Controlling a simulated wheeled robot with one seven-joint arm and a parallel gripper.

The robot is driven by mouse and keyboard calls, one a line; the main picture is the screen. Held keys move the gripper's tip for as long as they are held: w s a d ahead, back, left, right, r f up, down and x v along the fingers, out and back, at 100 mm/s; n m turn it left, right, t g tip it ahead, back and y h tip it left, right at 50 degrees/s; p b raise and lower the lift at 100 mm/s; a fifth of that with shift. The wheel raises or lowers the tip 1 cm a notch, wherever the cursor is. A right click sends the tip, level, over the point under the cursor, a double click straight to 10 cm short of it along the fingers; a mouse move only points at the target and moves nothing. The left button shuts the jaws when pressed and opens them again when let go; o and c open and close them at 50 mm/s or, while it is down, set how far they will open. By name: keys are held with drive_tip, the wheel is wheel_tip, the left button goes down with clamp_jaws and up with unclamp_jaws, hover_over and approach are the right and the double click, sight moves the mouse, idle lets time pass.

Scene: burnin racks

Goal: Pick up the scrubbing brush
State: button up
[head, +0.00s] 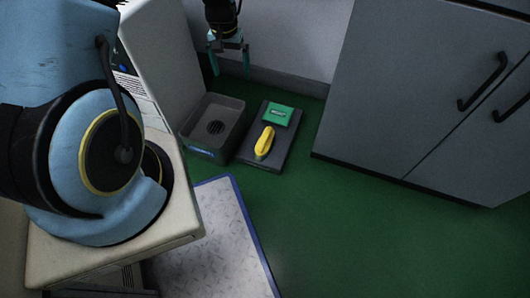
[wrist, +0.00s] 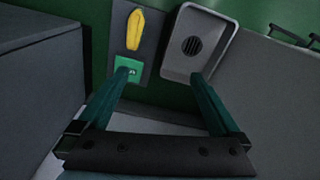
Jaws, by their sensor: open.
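The scrubbing brush seems to be the long yellow thing (head: 265,141) lying on a dark flat mat (head: 256,159) on the green floor. It also shows at the top of the wrist view (wrist: 135,30). My gripper (head: 230,62) is open and empty, above and behind the mat near the wall in the head view. In the wrist view its two fingers (wrist: 159,76) point toward the mat and basin, apart from the brush. The brush's underside is hidden.
A green block (head: 277,115) with a pale label lies on the mat beside the brush. A grey basin (head: 212,127) with a drain grate stands left of the mat. Grey cabinets (head: 420,90) stand at right. A metal plate (head: 222,235) lies in front; green floor is clear to its right.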

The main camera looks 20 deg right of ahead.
drive_tip(key=m+b, duration=0.2)
drive_tip(key=b, duration=0.8)
approach(265, 137)
drive_tip(key=shift+w+a+f, duration=0.2)
drive_tip(key=shift+a+f, duration=0.15)
wheel_tip(265, 137, down, 5)
drive_tip(key=shift+f+b, duration=0.1)
drive_tip(key=shift+b, duration=1.1)
drive_tip(key=f+b, duration=0.2)
drive_tip(key=f, duration=0.1)
drive_tip(key=f+b, duration=0.1)
drive_tip(key=f, duration=0.1)
drive_tip(key=shift+d+f, duration=0.2)
drive_tip(key=shift+d, duration=0.2)
drive_tip(key=shift+r, duration=0.1)
clamp_jaws()
wheel_tip(265, 137, up, 10)
drive_tip(key=p, duration=0.4)
drive_tip(key=shift+s, duration=0.1)
